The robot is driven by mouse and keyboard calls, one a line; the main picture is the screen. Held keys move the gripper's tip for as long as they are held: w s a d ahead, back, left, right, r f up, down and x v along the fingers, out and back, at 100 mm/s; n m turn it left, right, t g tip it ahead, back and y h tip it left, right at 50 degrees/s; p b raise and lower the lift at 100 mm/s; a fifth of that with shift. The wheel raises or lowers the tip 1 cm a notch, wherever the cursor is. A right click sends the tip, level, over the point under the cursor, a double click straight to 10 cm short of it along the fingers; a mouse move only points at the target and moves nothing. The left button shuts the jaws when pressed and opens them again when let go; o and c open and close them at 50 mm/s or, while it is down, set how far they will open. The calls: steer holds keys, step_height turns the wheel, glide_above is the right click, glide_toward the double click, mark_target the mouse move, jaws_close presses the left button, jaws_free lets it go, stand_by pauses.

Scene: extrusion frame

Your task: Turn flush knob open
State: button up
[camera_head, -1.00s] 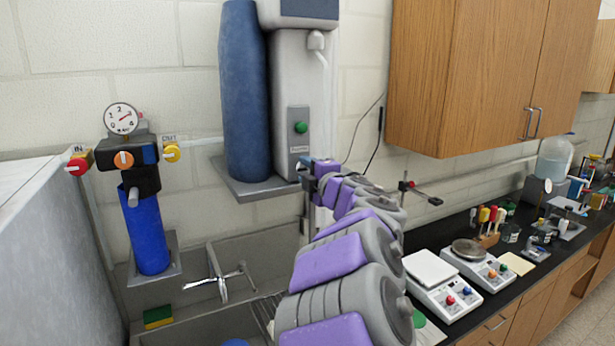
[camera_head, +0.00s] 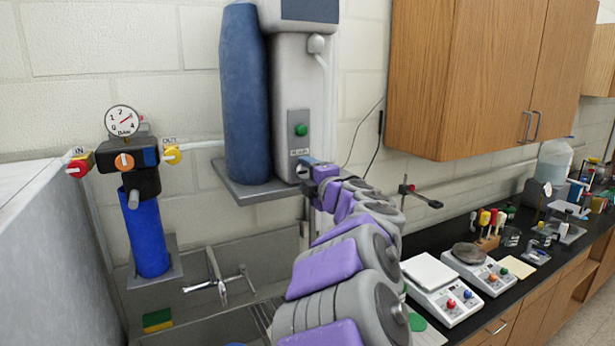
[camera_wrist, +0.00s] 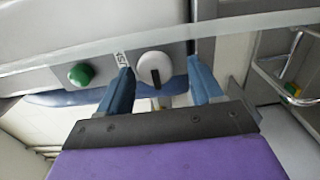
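The flush knob (camera_wrist: 154,67) is a round white dial with a dark bar, which stands nearly upright in the wrist view. It sits beside a small printed label on the grey wall unit. In the head view the knob (camera_head: 302,172) shows small below the green button (camera_head: 301,130), partly behind my gripper (camera_head: 314,170). In the wrist view my gripper (camera_wrist: 160,72) is open, with one blue finger on each side of the knob and visible gaps between. I cannot tell how far the fingertips are from the panel. The green button (camera_wrist: 80,75) is left of the knob there.
A blue cylinder (camera_head: 247,95) stands left on the unit's grey shelf (camera_head: 262,192). A sink tap (camera_head: 217,278) is below. A blue filter (camera_head: 150,240) with gauge and valves is at left. A wooden cabinet (camera_head: 460,75) and a black bench with scales are at right.

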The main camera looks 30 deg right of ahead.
steer(key=shift+s+r, duration=0.1)
steer(key=s, duration=1.7)
steer(key=shift+d, duration=0.25)
